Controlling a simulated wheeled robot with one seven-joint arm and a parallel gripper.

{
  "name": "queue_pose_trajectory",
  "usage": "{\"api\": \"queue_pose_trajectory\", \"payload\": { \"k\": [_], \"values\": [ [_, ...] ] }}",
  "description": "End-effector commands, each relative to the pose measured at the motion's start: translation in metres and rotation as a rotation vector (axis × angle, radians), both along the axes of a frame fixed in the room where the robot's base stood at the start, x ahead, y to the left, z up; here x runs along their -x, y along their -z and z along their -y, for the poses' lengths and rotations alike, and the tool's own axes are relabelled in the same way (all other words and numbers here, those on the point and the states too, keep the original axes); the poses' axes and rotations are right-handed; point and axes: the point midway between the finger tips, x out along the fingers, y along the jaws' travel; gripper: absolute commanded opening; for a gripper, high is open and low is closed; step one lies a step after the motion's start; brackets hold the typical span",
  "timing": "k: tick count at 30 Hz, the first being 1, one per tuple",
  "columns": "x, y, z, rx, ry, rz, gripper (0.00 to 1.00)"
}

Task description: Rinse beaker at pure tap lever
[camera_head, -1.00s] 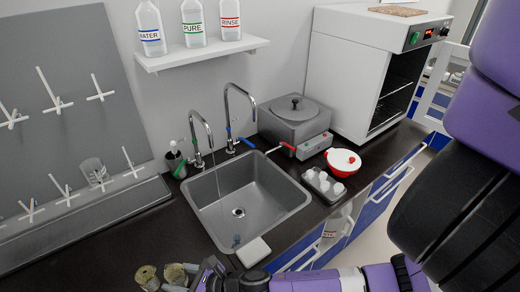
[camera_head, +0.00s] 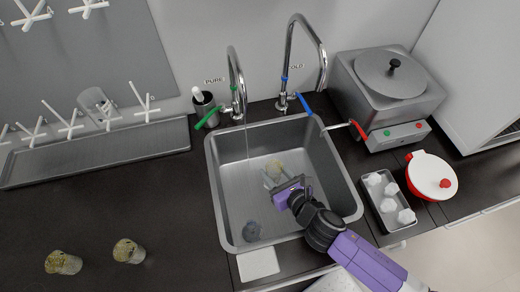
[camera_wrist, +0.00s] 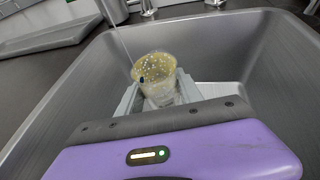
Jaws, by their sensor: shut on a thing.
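My gripper (camera_head: 273,179) is over the sink basin, shut on a cloudy beaker (camera_head: 276,167) with yellowish residue. In the wrist view the beaker (camera_wrist: 155,75) stands mouth up between the pale fingers (camera_wrist: 155,97), its speckled rim showing.
Two dirty beakers (camera_head: 64,262) (camera_head: 129,251) stand on the left counter. The cold tap (camera_head: 297,60) with blue lever, a grey water bath (camera_head: 385,95), a red-white pot (camera_head: 432,175) and a bottle rack (camera_head: 388,205) are right. A drying rack (camera_head: 95,155) is at the back left.

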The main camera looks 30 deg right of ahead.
Motion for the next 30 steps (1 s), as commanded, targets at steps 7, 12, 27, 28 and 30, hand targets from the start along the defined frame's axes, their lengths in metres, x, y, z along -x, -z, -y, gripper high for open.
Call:
{"api": "queue_pose_trajectory", "payload": {
  "k": [7, 12, 27, 28, 30],
  "values": [
    [-0.002, -0.019, -0.04, -0.002, 0.15, 0.004, 0.03],
    [-0.004, -0.053, -0.058, -0.005, 0.285, 0.006, 0.03],
    [0.005, -0.152, -0.073, -0.002, 0.619, 0.001, 0.03],
    [0.005, -0.154, -0.073, -0.001, 0.626, 0.0, 0.03],
    [0.006, -0.156, -0.073, -0.002, 0.636, 0.0, 0.03]
  ]
}}
